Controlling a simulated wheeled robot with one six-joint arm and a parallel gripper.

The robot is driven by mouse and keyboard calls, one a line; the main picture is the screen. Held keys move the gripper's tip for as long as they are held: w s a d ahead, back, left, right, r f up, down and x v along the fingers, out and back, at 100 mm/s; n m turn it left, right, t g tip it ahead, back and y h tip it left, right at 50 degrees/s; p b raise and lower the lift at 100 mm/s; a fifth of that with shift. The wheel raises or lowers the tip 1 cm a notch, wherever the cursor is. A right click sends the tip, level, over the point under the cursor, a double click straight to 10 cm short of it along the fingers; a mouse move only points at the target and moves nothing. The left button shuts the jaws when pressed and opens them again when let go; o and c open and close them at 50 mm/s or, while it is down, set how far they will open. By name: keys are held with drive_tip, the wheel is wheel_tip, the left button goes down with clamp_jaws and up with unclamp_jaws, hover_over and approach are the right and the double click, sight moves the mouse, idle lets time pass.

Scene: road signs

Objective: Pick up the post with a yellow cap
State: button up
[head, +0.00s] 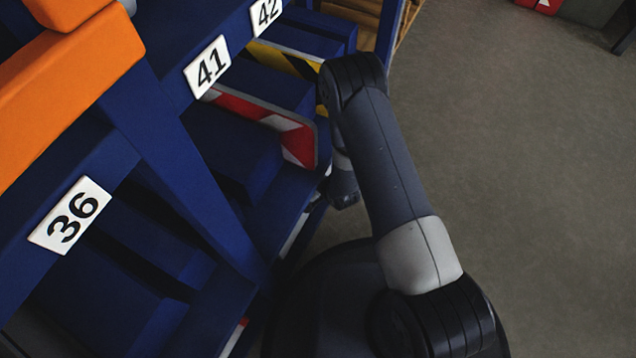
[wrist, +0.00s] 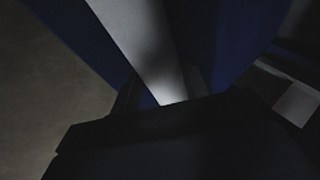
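No post with a yellow cap can be made out in either view. In the wrist view, a pale grey strip (wrist: 140,40) runs from the top edge down to my gripper (wrist: 160,98), between dark blue surfaces. It may be a post or part of the rack; I cannot tell. Dark finger-like shapes show on both sides of its lower end, but whether they touch it is too dark to see. In the head view, my arm reaches down beside the blue rack (head: 165,150), and the arm mostly hides my gripper.
The rack bears number plates 36 (head: 69,215), 41 (head: 208,67) and 42 (head: 266,13). A red-and-white striped board (head: 265,118) and a yellow-and-black one (head: 285,58) sit in its slots. An orange beam (head: 70,80) is at left.

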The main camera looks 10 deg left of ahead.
drive_tip(key=c, duration=0.7)
drive_tip(key=shift+o, duration=0.2)
drive_tip(key=shift+r, duration=0.1)
